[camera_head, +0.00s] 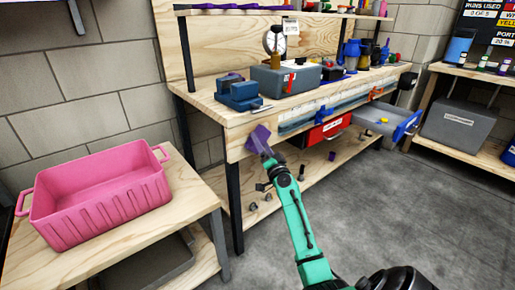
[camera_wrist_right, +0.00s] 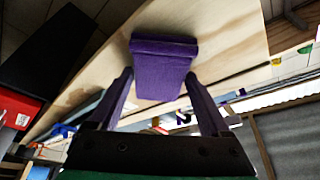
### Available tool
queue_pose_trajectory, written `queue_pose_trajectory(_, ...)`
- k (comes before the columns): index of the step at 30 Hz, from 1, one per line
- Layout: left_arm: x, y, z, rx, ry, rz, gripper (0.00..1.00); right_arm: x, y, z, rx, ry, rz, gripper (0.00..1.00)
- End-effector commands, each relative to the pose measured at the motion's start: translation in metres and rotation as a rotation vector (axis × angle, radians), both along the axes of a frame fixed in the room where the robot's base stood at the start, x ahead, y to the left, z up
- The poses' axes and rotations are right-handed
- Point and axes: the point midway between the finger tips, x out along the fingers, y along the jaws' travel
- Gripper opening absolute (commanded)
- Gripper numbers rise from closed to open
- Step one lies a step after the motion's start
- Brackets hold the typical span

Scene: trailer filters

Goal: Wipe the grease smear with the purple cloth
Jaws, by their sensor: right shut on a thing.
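The purple cloth (camera_head: 258,138) is a folded pad at the front edge of the wooden workbench (camera_head: 236,121). My right gripper (camera_head: 268,153), on the green arm, is shut on the cloth. In the right wrist view the cloth (camera_wrist_right: 163,68) sits between the two finger ends, in front of a pale wood face. I cannot tell whether it touches the wood. I cannot make out the grease smear in either view; the cloth or gripper may hide it. My left gripper is not in view.
A pink crate (camera_head: 98,213) stands on a low wooden table at the left. A blue vise (camera_head: 238,93) and a grey box (camera_head: 286,79) stand on the bench top. A red drawer (camera_head: 328,128) and an open blue-grey drawer (camera_head: 388,120) are to the right. The grey floor is clear.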

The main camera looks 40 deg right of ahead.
Motion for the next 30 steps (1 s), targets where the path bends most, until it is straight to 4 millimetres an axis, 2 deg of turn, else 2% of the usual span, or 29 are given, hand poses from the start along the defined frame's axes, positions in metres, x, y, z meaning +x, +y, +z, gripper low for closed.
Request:
queue_pose_trajectory(1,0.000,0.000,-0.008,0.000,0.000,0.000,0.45,0.000,-0.007,-0.003,-0.003,-0.001,-0.002,0.37)
queue_pose_trajectory(7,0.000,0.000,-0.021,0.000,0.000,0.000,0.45,0.001,-0.027,-0.002,-0.002,-0.001,-0.001,0.37)
queue_pose_trajectory(13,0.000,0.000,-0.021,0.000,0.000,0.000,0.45,0.000,-0.029,0.000,0.000,-0.001,0.001,0.37)
queue_pose_trajectory(17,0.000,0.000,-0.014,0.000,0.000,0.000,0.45,0.001,-0.020,0.002,0.001,0.001,0.002,0.37)
queue_pose_trajectory(24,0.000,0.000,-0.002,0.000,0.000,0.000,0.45,0.004,0.006,0.002,0.001,0.000,0.003,0.37)
queue_pose_trajectory(30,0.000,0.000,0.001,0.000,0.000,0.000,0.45,0.004,0.015,0.001,0.001,0.000,0.005,0.37)
